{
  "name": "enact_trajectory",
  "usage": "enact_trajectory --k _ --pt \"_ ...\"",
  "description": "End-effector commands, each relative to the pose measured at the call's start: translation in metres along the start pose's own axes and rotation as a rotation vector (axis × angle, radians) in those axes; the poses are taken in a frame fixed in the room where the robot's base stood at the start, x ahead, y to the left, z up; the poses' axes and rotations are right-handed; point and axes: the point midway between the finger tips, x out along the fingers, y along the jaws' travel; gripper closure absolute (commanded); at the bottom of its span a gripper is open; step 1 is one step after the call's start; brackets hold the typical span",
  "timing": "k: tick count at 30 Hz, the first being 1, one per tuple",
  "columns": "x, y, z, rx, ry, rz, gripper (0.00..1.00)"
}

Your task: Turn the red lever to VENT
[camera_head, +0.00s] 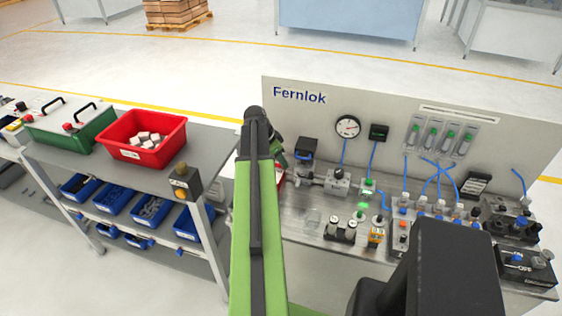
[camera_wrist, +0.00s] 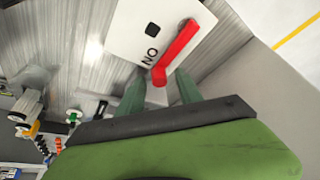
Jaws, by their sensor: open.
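The red lever (camera_wrist: 176,52) is on a white plate (camera_wrist: 135,25) in the wrist view. The plate carries dark letters that read as NO or an upside-down ON, and a small black square; I see no VENT marking. In the head view, my arm hides most of the gripper and the lever.
A grey bench with a Fernlok back panel (camera_head: 360,100) holds a gauge (camera_head: 347,127), valves and blue tubes to the right of my arm. A side table (camera_head: 90,150) at the left carries a red bin (camera_head: 120,150) and a green case (camera_head: 60,130).

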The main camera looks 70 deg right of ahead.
Motion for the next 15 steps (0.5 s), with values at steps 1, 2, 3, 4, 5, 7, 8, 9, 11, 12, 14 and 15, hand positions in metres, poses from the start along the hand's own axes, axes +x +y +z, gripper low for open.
enact_trajectory --k 1,2,3,4,5,7,8,9,11,12,14,15 --pt "-0.0009 0.0000 -0.0002 0.000 0.000 0.000 0.58" --pt "-0.0009 0.0000 -0.0002 0.000 0.000 0.000 0.58" --pt "-0.0009 -0.0001 -0.0001 0.000 0.000 0.000 0.63" --pt "-0.0009 -0.0001 -0.0001 0.000 0.000 0.000 0.67" --pt "-0.0009 -0.0001 -0.0001 0.000 0.000 0.000 0.71" --pt "-0.0009 -0.0001 0.0000 0.000 0.000 0.000 0.80" --pt "-0.0009 -0.0001 0.0000 0.000 0.000 0.000 0.84" --pt "-0.0010 -0.0002 0.0001 0.000 0.000 0.000 0.89" --pt "-0.0010 -0.0002 0.0001 0.000 0.000 0.000 0.97" --pt "-0.0010 -0.0003 0.0001 0.000 0.000 0.000 1.00" --pt "-0.0010 -0.0004 0.0002 0.000 0.000 -0.001 1.00" --pt "-0.0010 -0.0004 0.0002 0.000 0.000 -0.001 1.00"
